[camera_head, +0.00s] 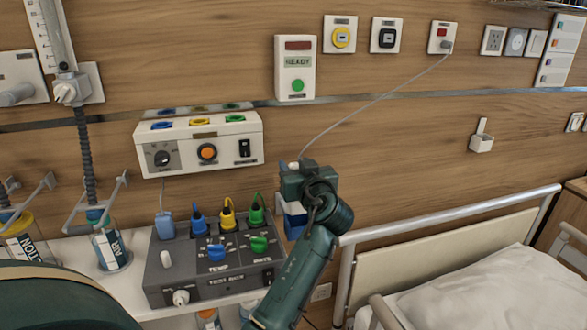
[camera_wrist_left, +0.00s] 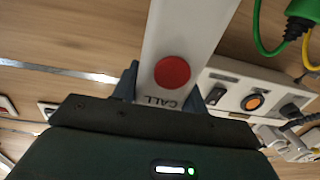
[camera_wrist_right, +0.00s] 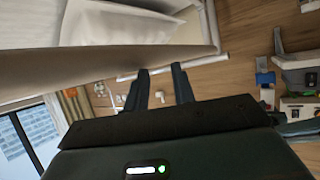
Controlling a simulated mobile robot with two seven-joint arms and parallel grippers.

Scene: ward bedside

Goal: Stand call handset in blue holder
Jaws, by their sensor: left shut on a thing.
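The call handset (camera_wrist_left: 185,35) is a white bar with a red button and the word CALL, seen close up in the left wrist view. My left gripper (camera_wrist_left: 165,95) is shut on it. In the head view my left gripper (camera_head: 308,185) covers most of the handset; a grey cord leaves its top end. A blue block, which looks like the blue holder (camera_head: 296,226), shows just below the gripper with a white band above it. I cannot tell whether handset and holder touch. My right gripper (camera_wrist_right: 161,85) is open and empty, outside the head view.
A grey test box (camera_head: 215,285) with coloured plugs stands on the shelf left of my left arm. A white panel (camera_head: 200,143) is on the wall above it. The cord runs to a wall socket (camera_head: 442,38). A small white holder (camera_head: 481,142) hangs above the railed bed (camera_head: 470,295).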

